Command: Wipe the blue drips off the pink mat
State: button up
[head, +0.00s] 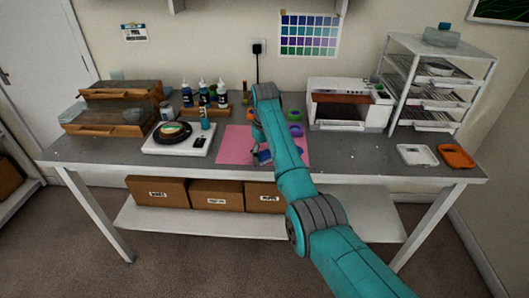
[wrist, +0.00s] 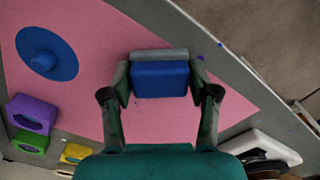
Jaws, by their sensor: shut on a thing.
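The pink mat (head: 235,143) lies on the middle of the grey bench; it also fills much of the wrist view (wrist: 75,95). My gripper (head: 262,156) is low over the mat, shut on a blue block with a grey strip along one side (wrist: 160,80). I cannot tell whether the block touches the mat. One small blue drip (wrist: 200,57) is at the mat's edge, close to the block. Another blue spot (wrist: 220,44) is on the bare bench just past that edge. A tiny dark speck shows below the block. Whatever lies under the block is hidden.
A round blue piece (wrist: 47,55) sits on the mat. Purple (wrist: 32,113), green (wrist: 30,142) and yellow (wrist: 75,153) pieces lie near the mat's back side. A white oven-like box (head: 347,105) stands behind right.

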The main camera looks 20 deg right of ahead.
aim_at(263, 168)
jog(key=shift+s+a+f, duration=0.1)
jog(key=shift+s+a, duration=0.1)
jog(key=shift+s, duration=0.45)
jog(key=shift+s+a+f, duration=0.1)
jog(key=shift+s+a, duration=0.15)
jog(key=shift+s, duration=0.4)
jog(key=shift+s+a, duration=0.2)
jog(key=shift+s, duration=0.45)
jog(key=shift+w+a+r, duration=0.15)
jog(key=shift+w+d+r, duration=0.1)
jog(key=shift+w+d, duration=0.2)
jog(key=shift+w, duration=0.55)
jog(key=shift+w+d+r, duration=0.1)
jog(key=shift+w+d, duration=0.15)
jog(key=shift+w, duration=0.6)
jog(key=shift+w+d, duration=0.3)
jog(key=shift+w, duration=0.6)
jog(key=shift+w+d, duration=0.3)
jog(key=shift+w, duration=0.6)
jog(key=shift+w+f, duration=0.15)
jog(key=shift+w, duration=0.05)
jog(key=shift+f, duration=0.15)
